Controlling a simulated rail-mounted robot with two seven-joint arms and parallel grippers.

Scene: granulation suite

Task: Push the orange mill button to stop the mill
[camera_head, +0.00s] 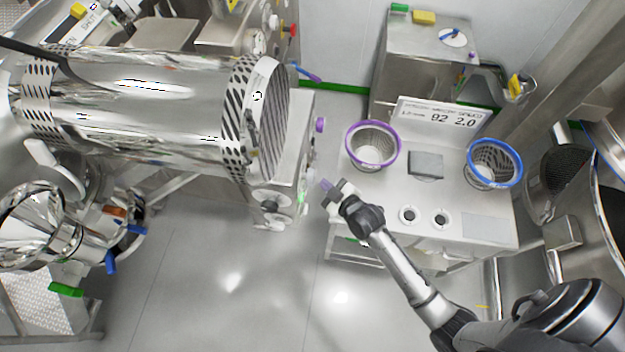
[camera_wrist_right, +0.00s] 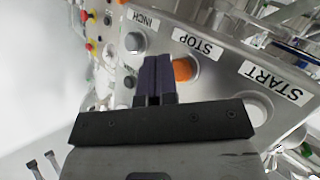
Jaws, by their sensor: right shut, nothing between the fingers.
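In the right wrist view, the orange button (camera_wrist_right: 183,69) sits on a metal panel below the upside-down STOP label (camera_wrist_right: 198,43). My right gripper (camera_wrist_right: 156,58) is shut and empty. Its purple fingers point at the panel and overlap the button's left edge in the picture; I cannot tell whether they touch it. In the head view, the right gripper (camera_head: 326,186) is close to the right side of the mill's metal cabinet (camera_head: 292,150). I cannot make out the orange button there. My left gripper is not in view.
A bench (camera_head: 390,190) holds a purple-rimmed basket (camera_head: 372,124) and a blue-rimmed basket (camera_head: 494,147). The floor (camera_head: 235,290) is clear.

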